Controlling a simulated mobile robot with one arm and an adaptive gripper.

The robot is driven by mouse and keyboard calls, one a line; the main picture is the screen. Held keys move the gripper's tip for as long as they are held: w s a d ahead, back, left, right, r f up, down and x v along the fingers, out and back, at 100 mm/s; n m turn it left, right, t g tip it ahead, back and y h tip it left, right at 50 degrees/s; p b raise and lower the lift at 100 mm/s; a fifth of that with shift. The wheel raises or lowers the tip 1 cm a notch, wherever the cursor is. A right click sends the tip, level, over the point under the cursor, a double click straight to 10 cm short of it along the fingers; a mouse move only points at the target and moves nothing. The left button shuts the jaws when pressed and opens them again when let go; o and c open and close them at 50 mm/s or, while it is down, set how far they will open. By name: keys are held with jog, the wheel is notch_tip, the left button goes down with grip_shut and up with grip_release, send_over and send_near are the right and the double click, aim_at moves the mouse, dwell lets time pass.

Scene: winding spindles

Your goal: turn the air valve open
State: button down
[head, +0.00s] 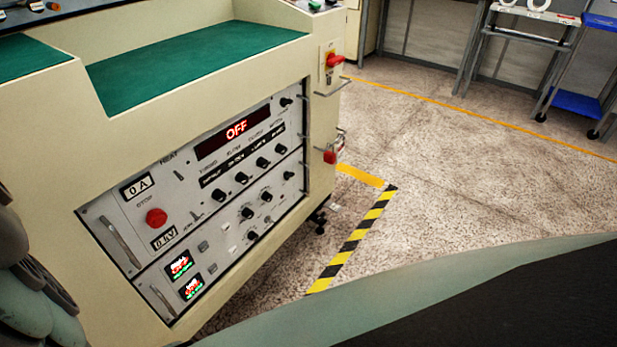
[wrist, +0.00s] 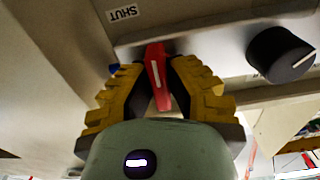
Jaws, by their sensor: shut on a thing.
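In the wrist view, a red valve handle (wrist: 155,62) with a pale stripe stands between the two yellow ribbed fingers of my gripper (wrist: 157,72). The fingers are shut on the handle from both sides. A white label (wrist: 123,13) reading SHUT is on the panel to the handle's upper left. The handle's pivot is not clear to see. Neither my gripper nor the handle it holds can be made out in the head view.
A black knob (wrist: 281,54) with a white line is right of the handle. The head view shows a beige cabinet (head: 60,130) with a control panel reading OFF (head: 236,130), a red rotary switch (head: 334,61) and a red fitting (head: 330,156) on its side. Floor (head: 450,160) is clear at right.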

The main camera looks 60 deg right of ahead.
jog(key=shift+f+n, duration=0.2)
jog(key=shift+n, duration=0.2)
jog(key=c, duration=1)
grip_release()
jog(key=shift+r, duration=0.15)
jog(key=shift+o, duration=0.2)
jog(key=s, duration=1.2)
jog(key=shift+a, duration=0.2)
